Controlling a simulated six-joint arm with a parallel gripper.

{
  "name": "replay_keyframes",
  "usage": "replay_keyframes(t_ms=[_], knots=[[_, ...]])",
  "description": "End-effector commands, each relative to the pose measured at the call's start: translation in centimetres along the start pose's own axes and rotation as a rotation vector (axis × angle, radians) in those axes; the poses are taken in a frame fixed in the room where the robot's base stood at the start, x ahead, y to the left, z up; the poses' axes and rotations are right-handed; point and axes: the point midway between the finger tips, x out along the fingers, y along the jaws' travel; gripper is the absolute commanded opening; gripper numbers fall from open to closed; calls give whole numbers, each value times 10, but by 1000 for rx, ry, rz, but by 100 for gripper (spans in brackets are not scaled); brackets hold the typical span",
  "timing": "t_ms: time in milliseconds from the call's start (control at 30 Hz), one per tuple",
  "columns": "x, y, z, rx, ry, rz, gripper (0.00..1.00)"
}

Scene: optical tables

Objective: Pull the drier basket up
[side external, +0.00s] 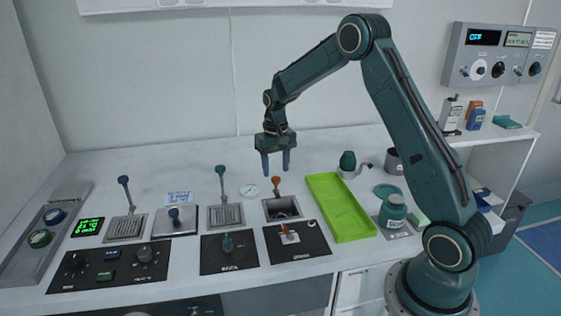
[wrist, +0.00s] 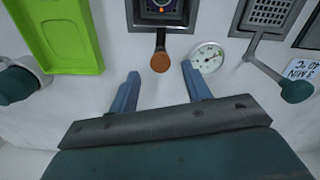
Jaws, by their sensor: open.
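A square well (side external: 282,207) with a dark inside and a upright handle with an orange knob (side external: 276,180) sits behind a black panel; I take it for the drier basket, though no label is readable. In the wrist view the orange-brown knob (wrist: 160,62) on its dark stem lies between and just beyond my fingertips, with the well (wrist: 160,12) at the top edge. My gripper (side external: 276,168) points down, open and empty, above the knob. It also shows in the wrist view (wrist: 160,74). Whether a finger touches the knob I cannot tell.
A round gauge (side external: 250,190) lies beside the well. A green tray (side external: 340,207) is to the right, then a jar (side external: 392,212).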

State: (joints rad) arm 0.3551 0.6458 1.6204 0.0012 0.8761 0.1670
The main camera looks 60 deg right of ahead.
Motion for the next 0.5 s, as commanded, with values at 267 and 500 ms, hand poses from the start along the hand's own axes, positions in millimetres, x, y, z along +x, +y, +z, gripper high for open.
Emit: replay_keyframes(t_ms=[267,500], knots=[[38,0,0,0,-2,1,48],[52,0,0,0,-1,1,48]])
